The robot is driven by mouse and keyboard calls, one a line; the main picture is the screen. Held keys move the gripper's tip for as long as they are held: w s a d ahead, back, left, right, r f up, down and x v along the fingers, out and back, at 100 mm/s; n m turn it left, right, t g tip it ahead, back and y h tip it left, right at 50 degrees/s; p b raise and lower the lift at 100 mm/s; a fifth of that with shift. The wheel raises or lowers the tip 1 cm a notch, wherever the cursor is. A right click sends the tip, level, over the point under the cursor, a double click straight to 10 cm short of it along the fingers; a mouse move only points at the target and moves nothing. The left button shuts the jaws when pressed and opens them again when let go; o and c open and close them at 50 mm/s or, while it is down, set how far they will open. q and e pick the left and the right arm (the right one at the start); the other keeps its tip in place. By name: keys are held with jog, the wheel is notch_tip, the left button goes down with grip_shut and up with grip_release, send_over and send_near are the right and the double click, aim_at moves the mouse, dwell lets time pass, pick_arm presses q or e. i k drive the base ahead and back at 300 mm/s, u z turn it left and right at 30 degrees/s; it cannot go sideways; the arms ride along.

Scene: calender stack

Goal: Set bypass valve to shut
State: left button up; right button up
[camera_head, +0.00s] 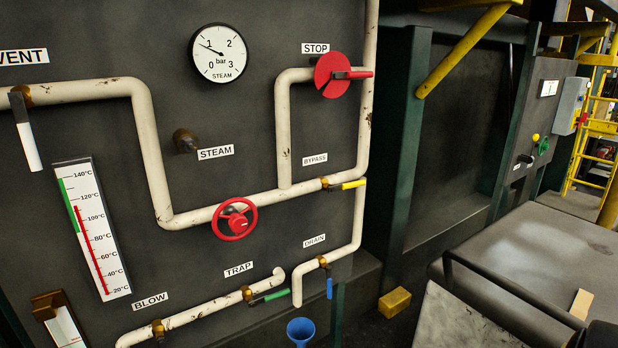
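The BYPASS label (315,159) is on the dark panel, right of centre. Below it, a small brass valve (325,183) sits on the cream pipe (290,193), which I take to be the bypass valve. Its yellow lever (347,185) points right and lies roughly in line with the pipe run. Neither of my grippers shows clearly, and nothing is seen touching the lever.
A red STOP valve (332,75) is above, and a red handwheel (235,219) is to the left. A blue-handled DRAIN valve (328,284) and green-handled TRAP valve (270,297) are below. A dark table (540,250) stands right. The space before the lever looks clear.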

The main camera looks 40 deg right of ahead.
aim_at(342, 187)
jog(key=z, duration=0.55)
jog(key=i, duration=0.95)
jog(key=z, duration=0.9)
